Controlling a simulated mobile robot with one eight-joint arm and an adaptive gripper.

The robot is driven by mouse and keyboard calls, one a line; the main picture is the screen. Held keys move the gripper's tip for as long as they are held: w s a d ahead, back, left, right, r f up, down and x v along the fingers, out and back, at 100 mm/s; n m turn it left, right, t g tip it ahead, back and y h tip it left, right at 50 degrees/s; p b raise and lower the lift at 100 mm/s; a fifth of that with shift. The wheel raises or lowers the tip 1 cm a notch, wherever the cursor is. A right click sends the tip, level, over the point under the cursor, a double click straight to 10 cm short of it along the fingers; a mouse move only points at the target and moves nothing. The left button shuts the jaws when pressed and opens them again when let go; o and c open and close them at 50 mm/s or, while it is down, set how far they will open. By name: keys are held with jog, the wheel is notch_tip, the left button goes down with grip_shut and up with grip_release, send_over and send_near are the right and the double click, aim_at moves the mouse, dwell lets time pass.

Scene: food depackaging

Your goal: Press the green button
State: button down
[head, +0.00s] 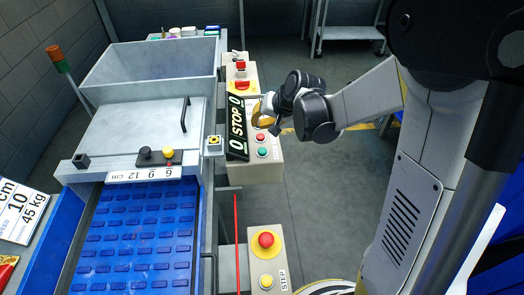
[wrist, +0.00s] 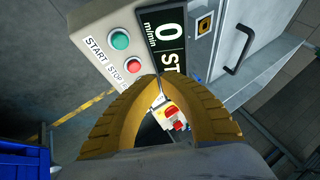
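The green button (wrist: 120,40) is a round button beside the word START on a pale control box (wrist: 90,25). In the head view it is the lower of two small buttons (head: 262,152) on the box's top face. The red button (wrist: 133,65) beside STOP lies between it and my gripper. My gripper (wrist: 158,78) has yellow fingers whose tips meet, with nothing seen between them. In the head view my gripper (head: 259,120) is over the far part of the control box, beyond both buttons. Whether the tips touch the box cannot be told.
A black display (head: 237,128) reading 0 and STOP stands left of the buttons. Emergency-stop boxes stand farther back (head: 240,100) and nearer (head: 268,270). A blue conveyor (head: 130,240) and a grey hopper machine (head: 150,70) are at left. Open floor (head: 325,200) lies right of the box.

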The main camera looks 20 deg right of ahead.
aim_at(260, 149)
jog(key=shift+w, duration=0.15)
jog(key=shift+f, duration=0.15)
notch_tip(260, 149, down, 8)
jog(key=b, duration=0.7)
jog(key=shift+f, duration=0.25)
dwell(1.0)
jog(key=shift+f+b, duration=0.4)
jog(key=shift+f, duration=0.05)
